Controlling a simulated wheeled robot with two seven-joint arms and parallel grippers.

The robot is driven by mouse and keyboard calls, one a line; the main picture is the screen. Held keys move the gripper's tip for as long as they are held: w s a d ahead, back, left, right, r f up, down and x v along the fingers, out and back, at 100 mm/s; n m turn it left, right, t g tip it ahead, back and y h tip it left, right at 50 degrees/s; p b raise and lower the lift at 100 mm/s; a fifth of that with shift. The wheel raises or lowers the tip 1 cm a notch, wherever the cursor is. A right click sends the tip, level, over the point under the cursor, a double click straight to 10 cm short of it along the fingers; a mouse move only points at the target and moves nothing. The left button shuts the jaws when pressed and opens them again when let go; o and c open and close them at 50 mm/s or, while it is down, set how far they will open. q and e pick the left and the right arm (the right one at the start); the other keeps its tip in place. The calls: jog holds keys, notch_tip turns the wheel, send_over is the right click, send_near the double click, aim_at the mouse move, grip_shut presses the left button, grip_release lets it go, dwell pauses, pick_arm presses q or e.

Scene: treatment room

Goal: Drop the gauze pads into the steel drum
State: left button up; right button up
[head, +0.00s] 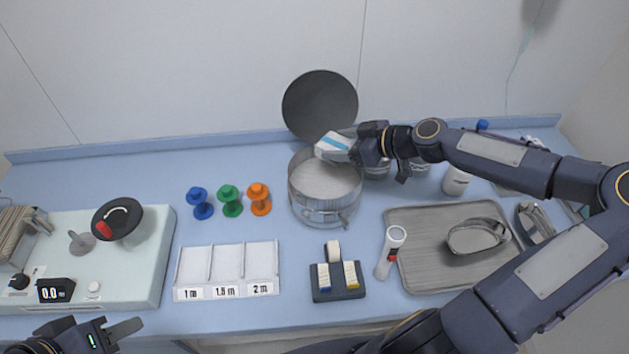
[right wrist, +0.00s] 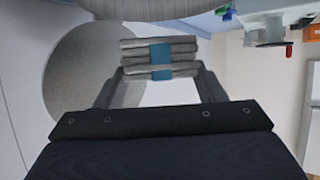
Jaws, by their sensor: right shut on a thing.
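The steel drum (head: 313,207) stands near the back middle of the counter with its dark round lid (head: 320,103) raised behind it. The gauze pads (head: 334,148), a white stack with a blue band, are held above the drum's back right rim by my right gripper (head: 352,147). In the right wrist view the banded stack (right wrist: 160,58) sits between the two fingertips, and part of the drum (right wrist: 155,16) shows at the top edge. The drum's visible inside looks pale and empty. My left gripper (head: 122,333) is at the lower left, away from the drum, its fingers apart.
Blue, green and orange spools (head: 230,201) stand left of the drum. A three-part white tray (head: 227,292) and a dark block with vials (head: 338,294) are in front. A metal tray (head: 420,275) lies right. A pale scale-like unit (head: 135,275) fills the left.

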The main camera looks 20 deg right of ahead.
jog(key=shift+f+b, duration=2.35)
jog(key=shift+f, duration=0.65)
jog(key=shift+c, duration=0.5)
jog(key=o, duration=1.1)
jog(key=shift+v, duration=3.9)
jog(key=shift+s+a, duration=0.1)
